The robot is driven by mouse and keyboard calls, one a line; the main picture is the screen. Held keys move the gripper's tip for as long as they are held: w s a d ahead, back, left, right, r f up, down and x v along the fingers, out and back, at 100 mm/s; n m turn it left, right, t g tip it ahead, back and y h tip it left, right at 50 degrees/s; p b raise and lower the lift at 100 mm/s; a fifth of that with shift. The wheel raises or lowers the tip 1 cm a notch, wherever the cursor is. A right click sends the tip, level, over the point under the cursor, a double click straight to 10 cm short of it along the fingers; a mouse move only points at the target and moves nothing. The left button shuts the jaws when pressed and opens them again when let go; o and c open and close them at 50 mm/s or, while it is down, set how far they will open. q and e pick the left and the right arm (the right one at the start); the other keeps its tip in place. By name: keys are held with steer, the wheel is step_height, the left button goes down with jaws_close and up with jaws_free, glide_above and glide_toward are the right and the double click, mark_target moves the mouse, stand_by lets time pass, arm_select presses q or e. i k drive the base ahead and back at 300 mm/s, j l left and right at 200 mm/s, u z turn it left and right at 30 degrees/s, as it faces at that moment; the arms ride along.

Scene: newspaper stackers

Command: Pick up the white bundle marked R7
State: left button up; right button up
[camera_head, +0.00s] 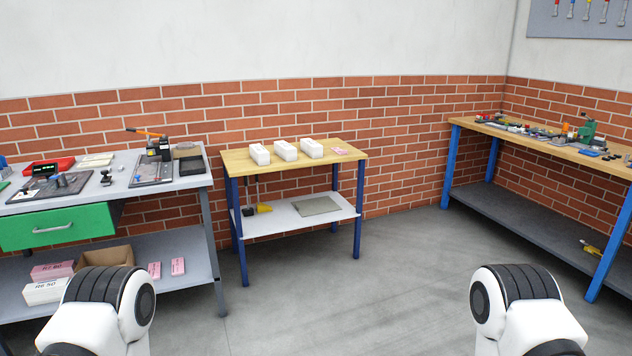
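Three white bundles stand in a row on the small wooden-topped table (235,166): a left one (260,155), a middle one (285,151) and a right one (311,148). Any marks on them are too small to read. Another white bundle (44,292) lies on the lower shelf of the left workbench, with a mark that looks like R6.50. A pink bundle (52,271) behind it has a mark that seems to start with R7. Only white and black links of my two arms show at the bottom; neither gripper is in view.
The left workbench (190,185) has a green drawer (52,228), tools on top and a cardboard box (106,257) below. A long workbench (560,150) with clutter stands right. Open grey floor (385,275) lies between.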

mark_target(258, 153)
steer(key=i, duration=0.65)
steer(key=i+z, duration=0.1)
steer(key=i, duration=0.6)
steer(key=i+j, duration=0.15)
steer(key=i, duration=0.5)
steer(key=i+z, duration=0.1)
steer(key=i, duration=0.6)
steer(key=i+j, duration=0.2)
steer(key=i, duration=0.45)
steer(key=i+j+z, duration=0.1)
steer(key=i, duration=0.55)
steer(key=u, duration=0.7)
